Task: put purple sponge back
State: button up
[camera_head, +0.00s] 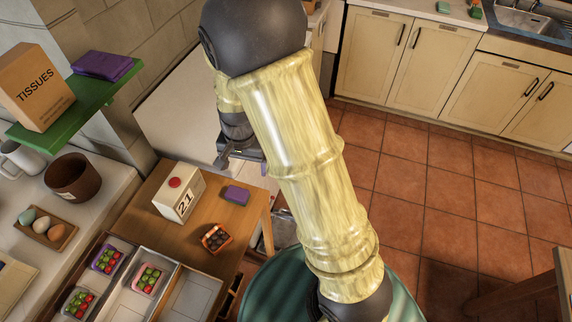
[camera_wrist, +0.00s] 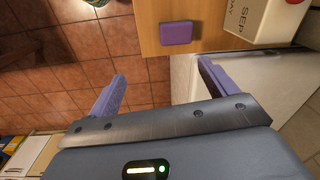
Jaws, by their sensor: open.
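A small purple sponge (camera_head: 236,195) lies flat on the wooden table (camera_head: 215,207), near its far right part. It also shows in the wrist view (camera_wrist: 176,33), near the table's edge. My gripper (camera_wrist: 160,78) is open and empty, its two purple fingers wide apart. The sponge is beyond the fingertips, apart from them. In the head view my gripper shows only partly, beyond the sponge, with the rest behind my arm. A dark purple folded item (camera_head: 106,66) lies on the green shelf (camera_head: 75,112) beside the tissue box (camera_head: 35,88).
Trays of fruit (camera_head: 107,259) are at the front left. A brown pot (camera_head: 73,177) and an egg tray (camera_head: 47,231) sit on the left counter. Tiled floor lies open at right.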

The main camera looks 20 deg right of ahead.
jog(key=s+d+r+n+t, duration=0.2)
jog(key=s+d+r+n, duration=0.4)
jog(key=s+d+r, duration=0.2)
jog(key=shift+s+d+r, duration=0.15)
jog(key=shift+s+d, duration=0.65)
jog(key=shift+s, duration=0.4)
